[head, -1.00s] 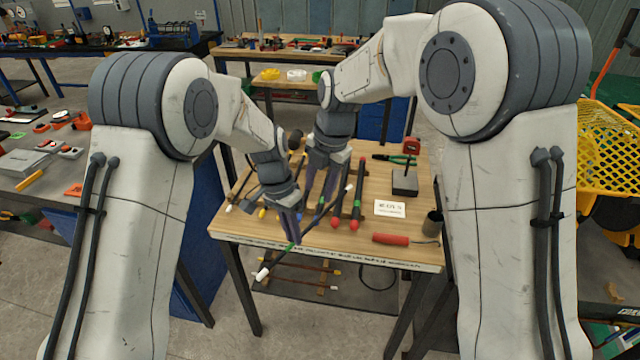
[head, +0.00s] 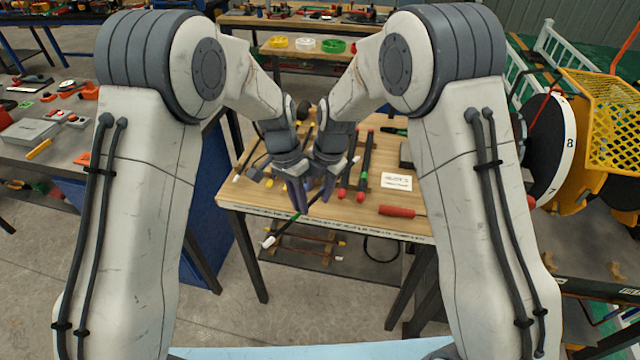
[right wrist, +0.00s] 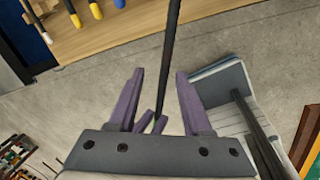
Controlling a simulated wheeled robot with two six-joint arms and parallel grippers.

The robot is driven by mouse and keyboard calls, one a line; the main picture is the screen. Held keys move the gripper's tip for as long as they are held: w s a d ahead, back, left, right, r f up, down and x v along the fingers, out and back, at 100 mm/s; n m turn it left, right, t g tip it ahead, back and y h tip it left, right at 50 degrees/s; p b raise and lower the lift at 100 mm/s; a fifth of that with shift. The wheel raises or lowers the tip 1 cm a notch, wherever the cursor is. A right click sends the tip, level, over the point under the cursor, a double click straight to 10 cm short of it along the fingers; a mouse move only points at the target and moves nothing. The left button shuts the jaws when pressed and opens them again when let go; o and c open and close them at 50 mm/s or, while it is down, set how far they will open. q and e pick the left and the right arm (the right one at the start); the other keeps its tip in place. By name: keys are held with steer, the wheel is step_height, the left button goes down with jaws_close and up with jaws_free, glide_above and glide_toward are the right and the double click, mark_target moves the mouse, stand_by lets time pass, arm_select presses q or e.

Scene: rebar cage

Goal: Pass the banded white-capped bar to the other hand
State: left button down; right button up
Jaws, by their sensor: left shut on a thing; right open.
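The dark bar with a green band and white cap (head: 268,241) slants in front of the table's near edge in the head view, its capped end low and left. My left gripper (head: 298,207) is shut on it near the green band. My right gripper (head: 326,194) is close beside the left one, further up the bar. In the right wrist view my right gripper (right wrist: 160,72) has its purple fingers spread apart, and the dark bar (right wrist: 170,50) runs between them in the picture. I cannot tell whether it is within their depth. The bar's far end is hidden in the head view.
The wooden table (head: 350,208) carries red-ended bars (head: 361,192), a white label card (head: 397,181) and a red-handled tool (head: 401,211). More bars lie on a low rack (head: 310,245) beneath. Free floor lies left of the table.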

jaws_close()
arm_select(q)
steer(key=shift+s+d, duration=0.1)
steer(key=shift+d, duration=0.05)
arm_select(e)
steer(key=shift+w+a+r, duration=0.15)
steer(key=shift+a+r, duration=0.05)
stand_by(0.9)
arm_select(q)
steer(key=c, duration=0.8)
jaws_free()
arm_select(e)
steer(key=shift+d, duration=0.1)
steer(key=shift+f, duration=0.1)
arm_select(q)
steer(key=shift+r, duration=0.1)
